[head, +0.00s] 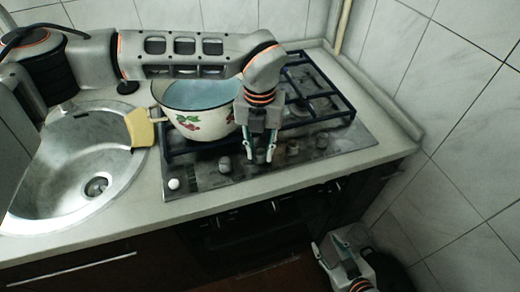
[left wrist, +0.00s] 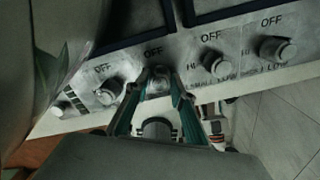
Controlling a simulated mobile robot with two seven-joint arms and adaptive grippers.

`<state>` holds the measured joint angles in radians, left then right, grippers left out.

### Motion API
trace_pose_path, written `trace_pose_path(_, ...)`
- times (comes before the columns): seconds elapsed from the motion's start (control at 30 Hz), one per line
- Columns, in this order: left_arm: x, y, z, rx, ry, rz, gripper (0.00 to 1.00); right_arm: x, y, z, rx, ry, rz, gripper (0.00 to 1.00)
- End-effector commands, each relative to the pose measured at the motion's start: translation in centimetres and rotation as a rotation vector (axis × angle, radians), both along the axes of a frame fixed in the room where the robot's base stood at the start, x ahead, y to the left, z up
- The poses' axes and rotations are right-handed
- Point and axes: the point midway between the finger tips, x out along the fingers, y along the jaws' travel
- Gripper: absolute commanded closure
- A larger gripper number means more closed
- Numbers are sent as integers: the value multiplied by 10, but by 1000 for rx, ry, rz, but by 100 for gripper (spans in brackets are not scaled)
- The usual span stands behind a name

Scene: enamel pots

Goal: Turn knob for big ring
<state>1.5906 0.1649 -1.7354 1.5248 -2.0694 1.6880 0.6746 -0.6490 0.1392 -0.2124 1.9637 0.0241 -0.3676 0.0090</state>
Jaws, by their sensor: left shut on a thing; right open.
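The stove's control panel (head: 210,176) runs along the front of the cooktop, with several round knobs. In the left wrist view, a knob (left wrist: 157,80) under an "OFF" mark sits between the fingertips of my left gripper (left wrist: 157,92), which is shut on it. The same gripper (head: 261,158) in the head view reaches down over the panel and hides that knob. Neighbouring knobs are to its left (left wrist: 110,90) and right (left wrist: 216,65), with another further right (left wrist: 278,50). My right gripper (head: 343,266) is open and empty, low in front of the cabinets.
A white enamel pot (head: 200,133) with fruit decoration and bluish contents stands on the left of the dark grate (head: 340,108), just behind my left gripper. A sink (head: 50,170) with a yellow sponge (head: 140,128) at its rim is to the left. A tiled wall (head: 470,170) bounds the right.

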Motion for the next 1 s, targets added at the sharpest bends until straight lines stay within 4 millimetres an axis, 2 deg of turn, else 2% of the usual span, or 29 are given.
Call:
trace_pose_path(0.43,1,0,0,0,-2,-263,98,-2,0,-6,-1,5,0,60)
trace_pose_path(1.0,0,0,1,-1,-2,-317,98,-2,0,-6,-1,5,0,60)
